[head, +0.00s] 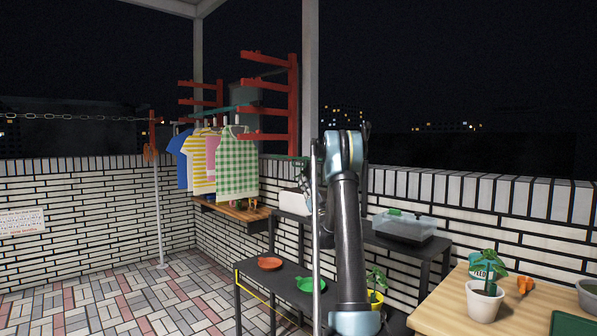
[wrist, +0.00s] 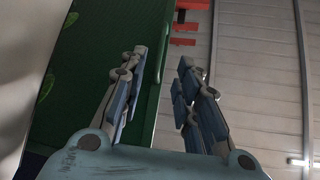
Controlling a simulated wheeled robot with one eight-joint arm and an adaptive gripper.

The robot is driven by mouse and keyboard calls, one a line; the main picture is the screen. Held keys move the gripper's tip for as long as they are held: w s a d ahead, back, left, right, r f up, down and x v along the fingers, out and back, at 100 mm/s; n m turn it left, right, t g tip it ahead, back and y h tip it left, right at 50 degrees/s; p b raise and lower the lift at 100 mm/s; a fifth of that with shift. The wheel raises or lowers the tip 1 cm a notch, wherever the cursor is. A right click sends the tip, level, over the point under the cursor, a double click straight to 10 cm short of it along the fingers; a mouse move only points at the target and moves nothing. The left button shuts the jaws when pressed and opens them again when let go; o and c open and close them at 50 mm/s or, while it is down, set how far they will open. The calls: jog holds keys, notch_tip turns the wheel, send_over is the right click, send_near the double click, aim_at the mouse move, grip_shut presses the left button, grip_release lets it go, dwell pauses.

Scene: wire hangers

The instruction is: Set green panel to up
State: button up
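The green panel (wrist: 95,50) fills the upper left of the wrist view. It is dark green with lighter leaf marks and has a narrow green rim along its right edge. I cannot pick it out for certain in the head view. My gripper (wrist: 163,72) is open, with an empty gap between its fingers. In the wrist view, the left finger overlaps the panel near its right edge and the right finger lies to the right of that edge. I cannot tell whether they touch. In the head view, my gripper (head: 306,184) is partly hidden behind my arm.
A thin pale upright (head: 316,250) stands directly left of my arm. Shirts (head: 238,165) hang by a red rack (head: 292,105). A wooden table (head: 445,310) is at right. The left floor is clear.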

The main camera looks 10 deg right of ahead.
aim_at(299, 166)
jog(key=x, duration=1.2)
jog(key=shift+a, duration=0.1)
jog(key=shift+c, duration=0.6)
grip_shut()
